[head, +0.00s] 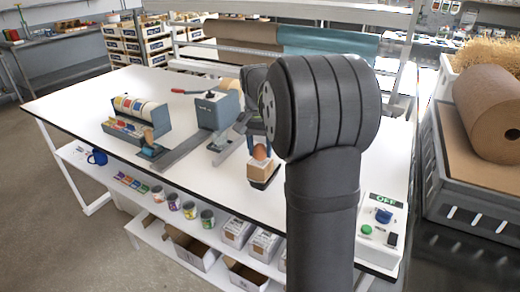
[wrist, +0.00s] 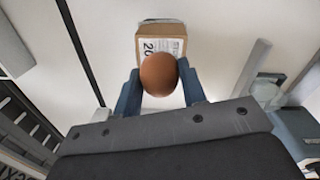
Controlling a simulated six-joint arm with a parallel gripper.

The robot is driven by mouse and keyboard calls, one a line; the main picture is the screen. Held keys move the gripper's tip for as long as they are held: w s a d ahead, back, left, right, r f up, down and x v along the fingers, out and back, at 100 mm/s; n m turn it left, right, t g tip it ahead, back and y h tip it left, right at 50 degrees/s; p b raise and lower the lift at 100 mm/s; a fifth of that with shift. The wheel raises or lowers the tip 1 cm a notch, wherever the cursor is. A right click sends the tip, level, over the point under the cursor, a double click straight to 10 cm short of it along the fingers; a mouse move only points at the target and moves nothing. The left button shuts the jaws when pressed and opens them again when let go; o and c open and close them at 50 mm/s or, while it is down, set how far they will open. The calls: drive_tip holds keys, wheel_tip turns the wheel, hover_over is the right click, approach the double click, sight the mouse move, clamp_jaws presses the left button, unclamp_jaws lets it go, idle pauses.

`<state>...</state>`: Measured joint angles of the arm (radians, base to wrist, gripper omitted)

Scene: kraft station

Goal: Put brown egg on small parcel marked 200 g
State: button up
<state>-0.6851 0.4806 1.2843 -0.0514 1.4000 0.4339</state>
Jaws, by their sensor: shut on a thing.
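The brown egg (head: 261,152) is held between the two blue fingers of my gripper (head: 260,156). In the wrist view the egg (wrist: 158,73) sits between the fingertips (wrist: 159,84). The small parcel (head: 262,174) is a brown box with a white label on the white table, directly below the egg in the head view. In the wrist view the parcel (wrist: 145,32) shows behind the egg, which hides part of its label; "20" can be read. I cannot tell whether the egg touches the parcel's top.
A blue-grey press-like device (head: 215,110) with a red-handled lever stands left of my gripper. A dispenser with coloured rolls (head: 140,108) is farther left. A control box with a green button (head: 366,230) is at the table's right corner. The table front left of the parcel is clear.

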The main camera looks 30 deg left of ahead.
drive_tip(key=shift+f, duration=0.25)
drive_tip(key=o, duration=0.8)
drive_tip(key=shift+f, duration=0.1)
drive_tip(key=shift+c, duration=0.2)
wheel_tip(320, 180, up, 12)
drive_tip(key=shift+a+r, duration=0.2)
drive_tip(key=shift+a, duration=0.1)
drive_tip(key=shift+s+f, duration=0.1)
drive_tip(key=f, duration=1.2)
drive_tip(key=shift+d+f, duration=0.25)
drive_tip(key=shift+d, duration=0.1)
wheel_tip(320, 180, up, 3)
drive_tip(key=shift+f, duration=0.15)
drive_tip(key=shift+r, duration=0.6)
